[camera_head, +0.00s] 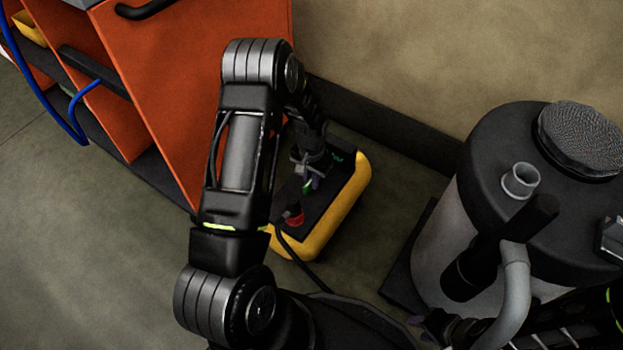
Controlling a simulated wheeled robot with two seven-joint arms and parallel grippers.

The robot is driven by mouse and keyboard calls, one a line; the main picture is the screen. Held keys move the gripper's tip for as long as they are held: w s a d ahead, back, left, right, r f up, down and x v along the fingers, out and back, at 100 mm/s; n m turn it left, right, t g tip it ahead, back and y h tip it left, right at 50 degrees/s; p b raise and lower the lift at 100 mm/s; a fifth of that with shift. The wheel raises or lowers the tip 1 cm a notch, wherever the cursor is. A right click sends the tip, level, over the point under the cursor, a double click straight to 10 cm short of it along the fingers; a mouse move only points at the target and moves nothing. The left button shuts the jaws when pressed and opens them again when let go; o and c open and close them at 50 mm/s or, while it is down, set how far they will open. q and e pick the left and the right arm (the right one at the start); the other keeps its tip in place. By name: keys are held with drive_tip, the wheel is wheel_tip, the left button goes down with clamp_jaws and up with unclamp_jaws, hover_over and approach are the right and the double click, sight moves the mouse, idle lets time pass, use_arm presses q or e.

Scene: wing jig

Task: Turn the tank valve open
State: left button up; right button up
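I cannot pick out a tank valve for certain. A large tank-like drum (440,245) with a grey side and black top stands at the right. A short grey open pipe stub (521,180) rises from its top. My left gripper (308,182) points down over the black top of a yellow box (345,205), near a small green part and a red part (293,216). Its fingers are small and dark, so contact and opening are unclear. My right gripper (432,328) is at the lower edge, below the drum, partly cut off; its opening is unclear.
A black handle-like tube (500,248) and a bent grey pipe (516,285) lie in front of the drum. An orange cabinet (160,70) with a blue hose (72,130) stands at the upper left. A black cable runs from the yellow box. Floor is clear at left.

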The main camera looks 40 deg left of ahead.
use_arm(q)
drive_tip(key=o, duration=0.4)
drive_tip(key=shift+o, duration=0.2)
wheel_tip(320, 180, up, 7)
drive_tip(key=shift+f+p, duration=0.2)
drive_tip(key=shift+p, duration=1)
drive_tip(key=shift+r, duration=0.6)
